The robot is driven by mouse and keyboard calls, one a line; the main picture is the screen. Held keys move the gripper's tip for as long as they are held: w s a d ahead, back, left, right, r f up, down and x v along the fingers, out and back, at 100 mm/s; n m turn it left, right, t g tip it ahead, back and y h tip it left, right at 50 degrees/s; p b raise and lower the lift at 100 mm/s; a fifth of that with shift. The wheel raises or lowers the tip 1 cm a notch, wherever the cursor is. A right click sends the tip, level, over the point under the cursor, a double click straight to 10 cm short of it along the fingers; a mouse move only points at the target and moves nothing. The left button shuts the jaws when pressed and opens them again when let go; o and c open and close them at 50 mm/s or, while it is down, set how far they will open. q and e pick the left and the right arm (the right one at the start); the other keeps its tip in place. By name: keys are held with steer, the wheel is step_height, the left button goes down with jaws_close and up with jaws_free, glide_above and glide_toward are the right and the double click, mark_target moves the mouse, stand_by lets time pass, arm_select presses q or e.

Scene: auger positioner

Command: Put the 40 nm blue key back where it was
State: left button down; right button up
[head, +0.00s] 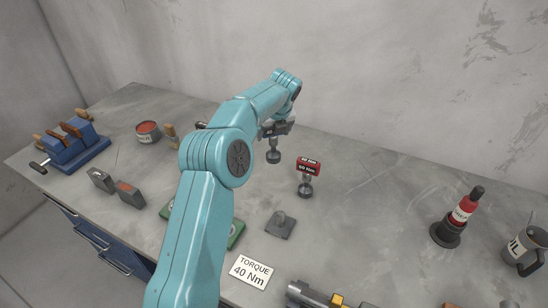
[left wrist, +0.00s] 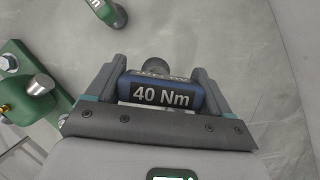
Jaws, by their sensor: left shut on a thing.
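My left gripper (head: 275,130) is shut on the blue key, whose label reads 40 Nm in the left wrist view (left wrist: 162,94). Its fingers (left wrist: 160,88) press on both ends of the blue handle. In the head view the blue handle is mostly hidden by my gripper; a round grey lower end (head: 273,157) shows beneath it. I cannot tell whether that end touches the bench. A red key (head: 308,168) labelled 50 Nm stands upright to the right and nearer. A dark square base with a short peg (head: 281,226) lies nearer still. My right gripper is out of view.
A torque sign reading 40 Nm (head: 250,272) lies near the front. A green fixture (left wrist: 28,88) is partly hidden by my arm in the head view. A red-and-black bottle (head: 462,212) and oil can (head: 524,249) stand right. The middle-right bench is clear.

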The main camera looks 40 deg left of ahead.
mark_target(272, 150)
arm_select(q)
steer(key=f, duration=0.2)
steer(key=s+f, duration=0.1)
steer(key=shift+a+f, duration=0.15)
steer(key=shift+a, duration=0.25)
steer(key=f, duration=0.4)
steer(key=shift+w+d, duration=0.35)
steer(key=shift+w, duration=0.05)
steer(key=shift+s+a+f, duration=0.1)
steer(key=shift+s+f, duration=0.05)
steer(key=shift+f, duration=0.05)
steer(key=shift+s+a, duration=0.15)
steer(key=shift+w+d+f, duration=0.15)
steer(key=shift+w+d, duration=0.05)
steer(key=shift+w, duration=0.05)
jaws_free()
steer(key=shift+s+a, duration=0.15)
steer(key=shift+s, duration=0.1)
steer(key=shift+w+r, duration=0.15)
steer(key=shift+r, duration=0.15)
steer(key=b+v, duration=0.1)
steer(key=v, duration=1)
steer(key=shift+s+d+r, duration=0.2)
steer(key=shift+d+r, duration=0.05)
steer(key=shift+d, duration=0.1)
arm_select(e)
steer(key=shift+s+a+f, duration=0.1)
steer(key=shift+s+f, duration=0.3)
arm_select(q)
steer(key=shift+w+f, duration=0.1)
